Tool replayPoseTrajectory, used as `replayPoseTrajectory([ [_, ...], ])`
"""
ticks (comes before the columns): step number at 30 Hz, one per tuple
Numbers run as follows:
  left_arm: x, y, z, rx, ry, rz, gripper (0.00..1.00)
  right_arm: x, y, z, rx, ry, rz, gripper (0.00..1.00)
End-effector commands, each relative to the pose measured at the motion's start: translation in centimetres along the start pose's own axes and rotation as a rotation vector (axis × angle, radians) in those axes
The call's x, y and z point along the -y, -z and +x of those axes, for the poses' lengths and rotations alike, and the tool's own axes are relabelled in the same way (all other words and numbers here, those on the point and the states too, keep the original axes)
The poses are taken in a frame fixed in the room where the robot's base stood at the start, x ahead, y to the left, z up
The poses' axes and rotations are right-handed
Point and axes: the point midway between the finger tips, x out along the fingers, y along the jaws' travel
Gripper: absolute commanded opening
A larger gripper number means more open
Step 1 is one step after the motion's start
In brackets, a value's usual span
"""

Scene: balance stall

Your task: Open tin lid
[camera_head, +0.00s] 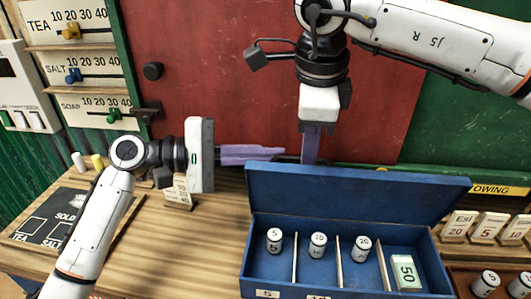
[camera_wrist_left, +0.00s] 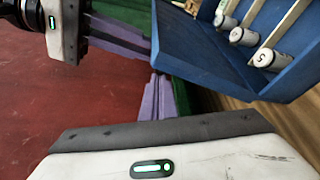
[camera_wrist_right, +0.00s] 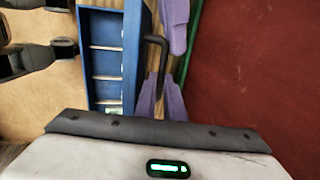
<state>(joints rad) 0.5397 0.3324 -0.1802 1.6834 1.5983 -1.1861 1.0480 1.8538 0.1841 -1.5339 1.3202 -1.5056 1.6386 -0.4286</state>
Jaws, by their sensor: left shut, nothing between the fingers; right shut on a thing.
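The blue tin (camera_head: 262,270) stands on the wooden counter with its compartments in view. Its blue lid (camera_head: 350,198) is raised along the back edge, roughly upright; the lid also shows in the left wrist view (camera_wrist_left: 205,50). My right gripper (camera_head: 310,160) points down behind the lid's left end. It is shut on a black bent handle (camera_wrist_right: 158,45), which appears to belong to the lid. My left gripper (camera_head: 281,153) is shut and empty, pointing right, just left of the right fingers and behind the lid's left corner. Whether it touches the lid is unclear.
Labelled rolls (camera_head: 318,245) and a 50 block (camera_head: 405,272) stand in the tin. Number cards (camera_head: 490,228) and a brown tray (camera_head: 510,272) are at the right. A dark board (camera_head: 65,215) and small card stand (camera_head: 178,195) are at the left. A red panel (camera_head: 220,80) stands behind.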

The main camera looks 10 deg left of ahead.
Motion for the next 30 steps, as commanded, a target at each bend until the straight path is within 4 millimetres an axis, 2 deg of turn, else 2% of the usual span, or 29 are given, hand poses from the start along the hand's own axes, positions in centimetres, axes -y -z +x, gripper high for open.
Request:
replayPoseTrajectory([
  [1, 0.2, -0.5, -0.1, 0.007, -0.003, 0.012, 0.00, -0.5, -0.1, 1.0, -0.006, -0.017, -0.010, 0.00],
  [6, 0.3, -1.8, -0.4, 0.013, -0.015, 0.053, 0.00, -0.3, 0.0, 1.0, -0.005, -0.012, -0.007, 0.00],
  [12, 0.3, -1.9, -0.3, 0.017, -0.014, 0.053, 0.00, 0.0, 0.1, 1.0, -0.006, -0.005, -0.001, 0.00],
  [13, 0.3, -1.9, -0.3, 0.017, -0.014, 0.053, 0.00, 0.0, 0.2, 1.0, -0.006, -0.006, 0.000, 0.13],
  [16, 0.3, -1.9, -0.3, 0.018, -0.013, 0.054, 0.00, 0.1, 0.2, 0.9, -0.005, -0.004, 0.002, 0.28],
  [30, 0.1, -1.8, -0.4, 0.013, -0.016, 0.052, 0.00, 0.1, 0.2, 0.4, -0.003, -0.001, 0.003, 0.28],
])
